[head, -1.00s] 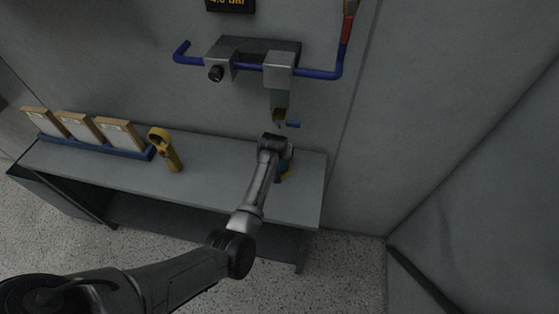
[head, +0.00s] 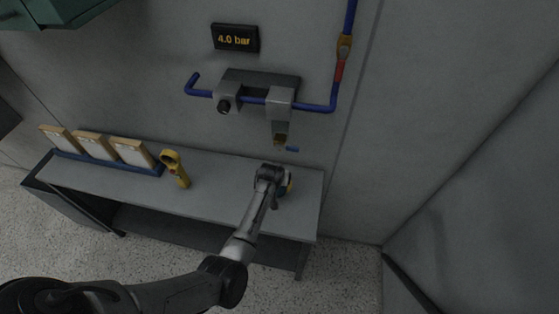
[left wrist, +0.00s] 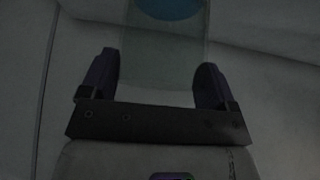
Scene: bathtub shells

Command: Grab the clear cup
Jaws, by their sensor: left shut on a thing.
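The clear cup (left wrist: 160,60) is a see-through, pale grey-green body in the left wrist view, with a blue round part at its far end. It stands between the two dark fingers of my left gripper (left wrist: 160,82), which are shut on it. In the head view my left gripper is mostly hidden behind its own wrist, over the right end of the bench. A small yellow and teal part (head: 288,187) shows just right of the wrist; I cannot tell what it belongs to. My right gripper is in neither view.
A grey bench (head: 222,170) stands against the wall, with a yellow handheld tool (head: 175,168) and a blue rack (head: 100,157) of boards. Above, a blue pipe (head: 316,107) carries grey blocks (head: 279,99). A display (head: 235,38) reads 4.0 bar. The bench middle is clear.

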